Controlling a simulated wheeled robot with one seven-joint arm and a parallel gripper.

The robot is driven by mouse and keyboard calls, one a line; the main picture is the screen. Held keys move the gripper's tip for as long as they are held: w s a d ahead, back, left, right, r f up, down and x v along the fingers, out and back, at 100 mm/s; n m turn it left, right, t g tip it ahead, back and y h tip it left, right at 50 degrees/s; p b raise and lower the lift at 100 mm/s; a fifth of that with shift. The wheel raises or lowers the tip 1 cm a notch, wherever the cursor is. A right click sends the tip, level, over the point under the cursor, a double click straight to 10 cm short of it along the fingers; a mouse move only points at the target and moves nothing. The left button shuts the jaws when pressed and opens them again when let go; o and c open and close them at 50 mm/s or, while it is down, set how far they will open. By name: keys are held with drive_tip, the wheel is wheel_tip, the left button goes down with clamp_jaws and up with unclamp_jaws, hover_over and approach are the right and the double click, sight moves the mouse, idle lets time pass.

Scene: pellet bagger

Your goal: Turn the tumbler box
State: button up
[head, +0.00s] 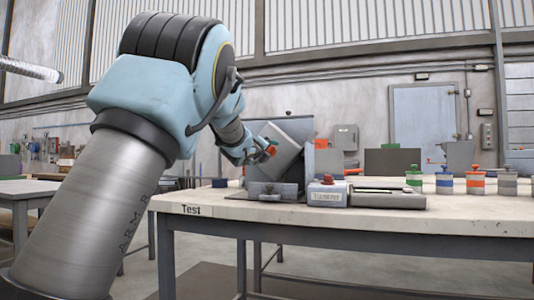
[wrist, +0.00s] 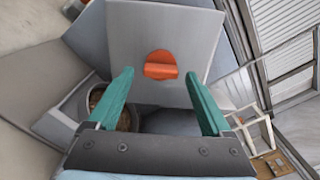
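The tumbler box (head: 284,141) is a grey box held tilted in a grey metal stand (head: 272,190) on the table. In the wrist view its flat grey face (wrist: 195,30) fills the upper middle, with an orange knob (wrist: 161,66) on it. My gripper (wrist: 159,75) has two teal fingers spread wide. The knob lies between the fingertips with a gap on both sides, and nothing is gripped. In the head view my gripper (head: 257,152) is at the left side of the box, close to the orange knob (head: 270,150).
A small control box (head: 328,195) with a red button and a flat grey device (head: 387,198) stand right of the stand. Several banded jars (head: 475,183) line the table's right. A round container with brown contents (wrist: 100,98) shows beside my left finger. The table's front edge (head: 400,226) is clear.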

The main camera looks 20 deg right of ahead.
drive_tip(key=b+v, duration=0.1)
drive_tip(key=v, duration=0.9)
drive_tip(key=shift+s+a+b, duration=0.3)
idle(0.4)
